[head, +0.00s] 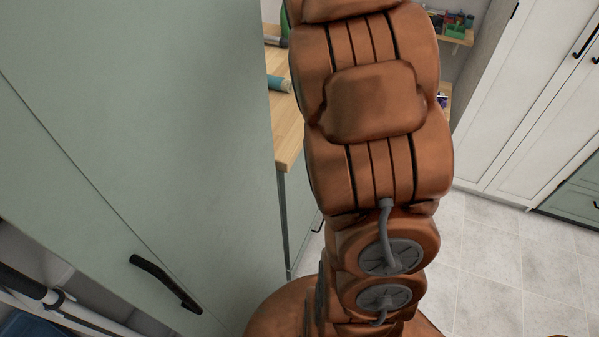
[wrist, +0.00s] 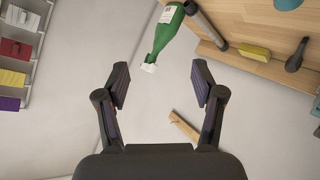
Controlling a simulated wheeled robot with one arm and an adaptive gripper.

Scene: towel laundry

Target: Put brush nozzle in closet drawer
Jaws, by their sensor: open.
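My gripper (wrist: 162,80) is open, with nothing between its fingers. In the wrist view, a dark grey piece with a narrow neck and a wider end (wrist: 296,56) lies on a wooden worktop (wrist: 255,28); it looks like the brush nozzle, but I cannot be sure. It is up and to the right of my gripper, apart from it. In the head view, a dark green front with a black handle (head: 577,196) shows at the right edge under white closet doors; it may be a closet drawer and looks shut. My gripper is not visible in the head view.
On or near the worktop are a green bottle (wrist: 167,33), a grey tube (wrist: 207,26) and a yellow sponge-like block (wrist: 254,51). A large pale green door (head: 150,120) stands close at left. Shelves with coloured items (wrist: 14,50) are at the wrist view's left. The tiled floor (head: 490,260) is clear.

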